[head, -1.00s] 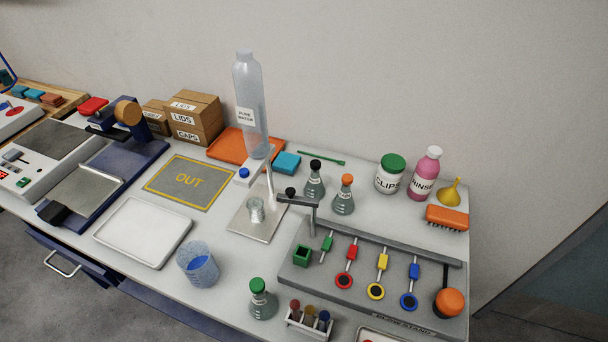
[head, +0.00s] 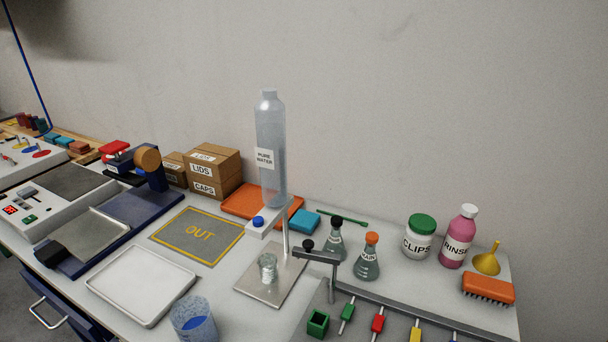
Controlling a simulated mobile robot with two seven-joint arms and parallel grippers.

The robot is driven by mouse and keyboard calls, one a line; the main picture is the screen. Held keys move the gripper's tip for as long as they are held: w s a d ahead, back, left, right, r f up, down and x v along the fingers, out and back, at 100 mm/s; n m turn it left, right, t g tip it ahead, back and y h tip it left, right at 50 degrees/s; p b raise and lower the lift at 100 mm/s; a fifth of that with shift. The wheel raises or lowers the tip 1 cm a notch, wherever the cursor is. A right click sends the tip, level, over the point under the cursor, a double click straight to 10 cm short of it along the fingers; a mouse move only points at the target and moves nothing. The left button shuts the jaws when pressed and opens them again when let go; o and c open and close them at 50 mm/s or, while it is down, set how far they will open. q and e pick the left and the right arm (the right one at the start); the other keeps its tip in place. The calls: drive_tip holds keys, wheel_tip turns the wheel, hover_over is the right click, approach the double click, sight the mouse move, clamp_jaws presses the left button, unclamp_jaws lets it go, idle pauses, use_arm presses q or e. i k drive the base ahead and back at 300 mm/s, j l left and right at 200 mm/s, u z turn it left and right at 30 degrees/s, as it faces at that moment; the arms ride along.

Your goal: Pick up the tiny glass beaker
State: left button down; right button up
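A tiny glass beaker (head: 268,268) stands upright on the metal base plate (head: 262,290) of a stand, below the "PURE WATER" bottle (head: 270,150). The beaker is clear and looks empty, though its inside is too small to tell for sure. Neither of my grippers shows in the head view.
The stand's post and a grey clamp arm (head: 315,256) rise close to the tiny beaker's right. Flasks with black (head: 335,240) and orange (head: 368,258) stoppers stand further right. A white tray (head: 140,285) lies to the left. The "OUT" mat (head: 200,234) is bare.

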sight(267, 262)
drive_tip(key=k+j+z, duration=0.15)
drive_tip(key=j, duration=0.25)
drive_tip(key=j+z, duration=0.1)
drive_tip(key=j, duration=0.3)
drive_tip(key=k+j+z, duration=0.15)
drive_tip(key=j, duration=0.25)
drive_tip(key=k+j+z, duration=0.15)
drive_tip(key=j, duration=0.25)
drive_tip(key=k+j+z, duration=0.1)
drive_tip(key=j, duration=0.25)
